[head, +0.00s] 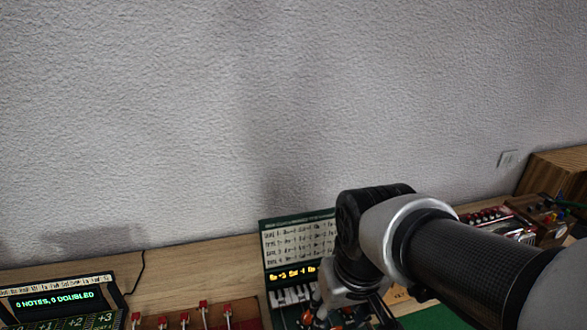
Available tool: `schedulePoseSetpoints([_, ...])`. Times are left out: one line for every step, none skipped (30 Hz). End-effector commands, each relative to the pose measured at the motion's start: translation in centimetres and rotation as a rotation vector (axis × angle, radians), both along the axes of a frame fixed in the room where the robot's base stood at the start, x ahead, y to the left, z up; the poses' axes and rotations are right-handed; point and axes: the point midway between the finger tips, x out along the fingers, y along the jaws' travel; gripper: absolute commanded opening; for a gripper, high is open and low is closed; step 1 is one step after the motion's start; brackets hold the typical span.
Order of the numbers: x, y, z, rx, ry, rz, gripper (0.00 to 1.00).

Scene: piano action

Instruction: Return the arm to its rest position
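My arm reaches in from the right edge, and its dark wrist joint bends downward near the bottom middle of the head view. My gripper (338,297) hangs below the wrist in front of a small keyboard device (290,294). The bottom edge of the picture cuts off its lower end. Its fingertips do not show clearly, so I cannot tell whether it is open or shut, or whether it holds anything.
A lit panel (298,245) stands behind the keys. Red and brown devices (490,218) and a wooden box (556,168) stand at right. A wall rises behind.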

Motion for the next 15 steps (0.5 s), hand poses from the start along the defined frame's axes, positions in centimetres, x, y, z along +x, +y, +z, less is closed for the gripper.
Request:
schedulePoseSetpoints([0.0,0.0,0.0,0.0,0.0,0.0,0.47])
schedulePoseSetpoints([0.0,0.0,0.0,0.0,0.0,0.0,0.47])
schedulePoseSetpoints([0.0,0.0,0.0,0.0,0.0,0.0,0.47])
schedulePoseSetpoints([0.0,0.0,0.0,0.0,0.0,0.0,0.47])
schedulePoseSetpoints([0.0,0.0,0.0,0.0,0.0,0.0,0.47])
schedulePoseSetpoints([0.0,0.0,0.0,0.0,0.0,0.0,0.47])
schedulePoseSetpoints([0.0,0.0,0.0,0.0,-0.001,-0.001,0.47])
schedulePoseSetpoints([-0.1,-0.1,0.1,0.001,-0.003,-0.002,0.47])
schedulePoseSetpoints([-0.4,-0.2,0.3,0.002,-0.01,-0.006,0.47])
schedulePoseSetpoints([-0.7,-0.4,0.4,0.002,-0.016,-0.01,0.47])
schedulePoseSetpoints([-1.2,-0.7,0.7,0.003,-0.026,-0.017,0.47])
schedulePoseSetpoints([-1.9,-1.1,1.0,0.005,-0.041,-0.026,0.47])
schedulePoseSetpoints([-2.6,-1.4,1.2,0.005,-0.054,-0.034,0.47])
schedulePoseSetpoints([-3.3,-1.7,1.5,0.006,-0.068,-0.044,0.47])
schedulePoseSetpoints([-4.4,-2.2,1.7,0.007,-0.085,-0.056,0.47])
